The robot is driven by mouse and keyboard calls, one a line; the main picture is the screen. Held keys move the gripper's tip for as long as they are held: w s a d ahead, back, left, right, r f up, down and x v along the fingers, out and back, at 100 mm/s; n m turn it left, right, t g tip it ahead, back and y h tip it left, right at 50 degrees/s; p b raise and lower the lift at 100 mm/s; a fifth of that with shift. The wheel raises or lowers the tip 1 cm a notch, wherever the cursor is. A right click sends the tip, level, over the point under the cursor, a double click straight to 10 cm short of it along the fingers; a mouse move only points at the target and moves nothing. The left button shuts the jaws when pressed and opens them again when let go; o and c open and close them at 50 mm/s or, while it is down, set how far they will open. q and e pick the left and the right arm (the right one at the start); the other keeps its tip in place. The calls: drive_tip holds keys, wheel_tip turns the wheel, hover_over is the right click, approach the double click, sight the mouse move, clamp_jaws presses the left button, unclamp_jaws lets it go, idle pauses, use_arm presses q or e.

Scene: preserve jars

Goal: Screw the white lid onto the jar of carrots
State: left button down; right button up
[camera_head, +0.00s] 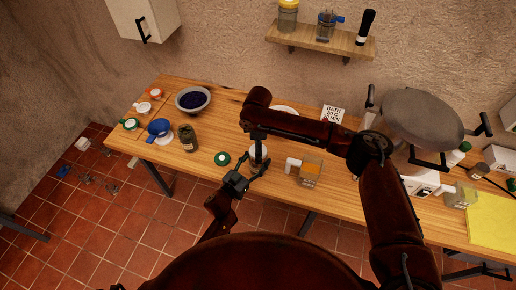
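A pale, white-topped object (258,152) stands near the front edge of the wooden table; I cannot tell whether it is the white lid alone or a lid on a jar. My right gripper (258,139) points down right above it, and its fingertips are too small to read. My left gripper (254,171) reaches in from the front at the object's lower side, with fingers that look spread beside it; contact is unclear. A clear jar with orange contents (311,173) stands to the right, with a white piece (293,164) at its left. I cannot make out carrots for sure.
A green lid (222,158) lies left of the grippers. A dark green jar (189,138), blue item (158,128) and bowl (193,100) stand further left. A large grey pot (422,118) and a yellow sheet (491,222) are right. A shelf (318,37) hangs behind.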

drive_tip(key=shift+r, duration=2.25)
drive_tip(key=shift+r, duration=0.1)
drive_tip(key=shift+c, duration=0.5)
wheel_tip(320, 180, up, 3)
drive_tip(key=shift+r+n, duration=0.2)
drive_tip(key=shift+n, duration=0.1)
drive_tip(key=shift+f, duration=0.15)
drive_tip(key=shift+f, duration=3.9)
